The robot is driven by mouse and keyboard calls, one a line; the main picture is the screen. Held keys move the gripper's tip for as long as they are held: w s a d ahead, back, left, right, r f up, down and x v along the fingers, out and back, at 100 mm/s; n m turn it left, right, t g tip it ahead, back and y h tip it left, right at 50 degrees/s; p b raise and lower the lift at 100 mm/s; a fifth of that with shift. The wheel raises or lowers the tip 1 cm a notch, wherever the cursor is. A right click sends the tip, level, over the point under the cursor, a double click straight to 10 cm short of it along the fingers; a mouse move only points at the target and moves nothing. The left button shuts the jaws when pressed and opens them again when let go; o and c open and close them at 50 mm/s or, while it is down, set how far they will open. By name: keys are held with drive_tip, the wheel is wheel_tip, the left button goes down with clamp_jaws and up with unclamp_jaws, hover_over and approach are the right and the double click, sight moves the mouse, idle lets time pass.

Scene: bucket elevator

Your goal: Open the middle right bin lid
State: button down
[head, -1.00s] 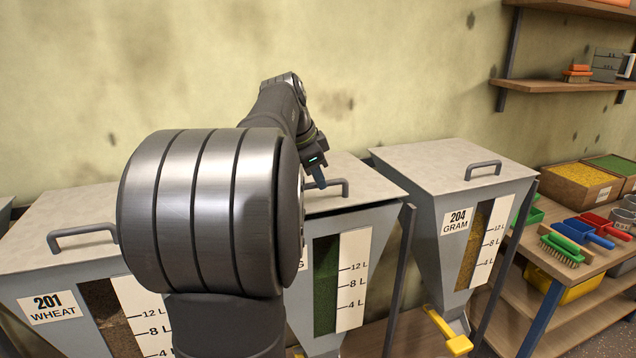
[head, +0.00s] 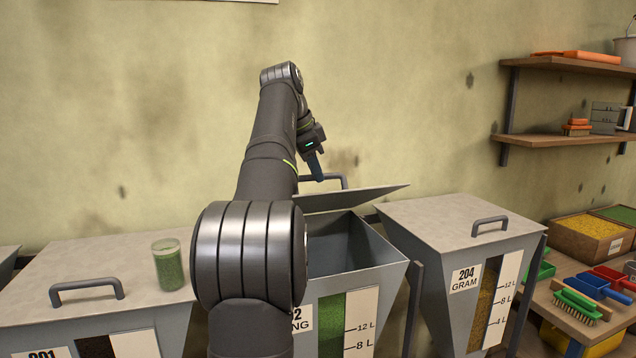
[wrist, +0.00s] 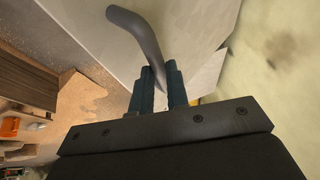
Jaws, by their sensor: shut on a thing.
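The bin with the "NG" label (head: 360,322) stands between the wheat and gram bins, with green grain behind its window. Its grey lid (head: 352,198) is raised and tilted, so the bin's grey inner walls show. My gripper (head: 316,172) is above the lid, shut on the lid's handle (head: 338,178). In the wrist view, the fingers (wrist: 162,80) hold the dark curved handle (wrist: 142,34), with the pale lid (wrist: 190,28) behind it. My arm hides the bin's left side in the head view.
A glass of green grain (head: 168,268) stands on the closed wheat bin lid (head: 100,262), left of my arm. The gram bin (head: 455,235) on the right has its lid closed. Shelves (head: 560,140) and a table with brushes (head: 580,305) are farther right.

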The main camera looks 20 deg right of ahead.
drive_tip(key=shift+w+a+r, duration=0.1)
drive_tip(key=shift+w+r, duration=0.15)
drive_tip(key=shift+w, duration=0.35)
drive_tip(key=shift+w+r, duration=0.2)
drive_tip(key=shift+w, duration=0.4)
drive_tip(key=c, duration=1.4)
unclamp_jaws()
drive_tip(key=shift+w, duration=0.2)
drive_tip(key=shift+s+r, duration=0.1)
drive_tip(key=shift+s, duration=0.1)
drive_tip(key=shift+r, duration=0.15)
drive_tip(key=s+a, duration=0.2)
drive_tip(key=a, duration=0.2)
drive_tip(key=s+a+r, duration=0.1)
drive_tip(key=a, duration=0.3)
drive_tip(key=s+a+r, duration=0.1)
drive_tip(key=s+a, duration=0.1)
drive_tip(key=a, duration=0.2)
drive_tip(key=shift+s+r, duration=0.15)
drive_tip(key=shift+s, duration=0.15)
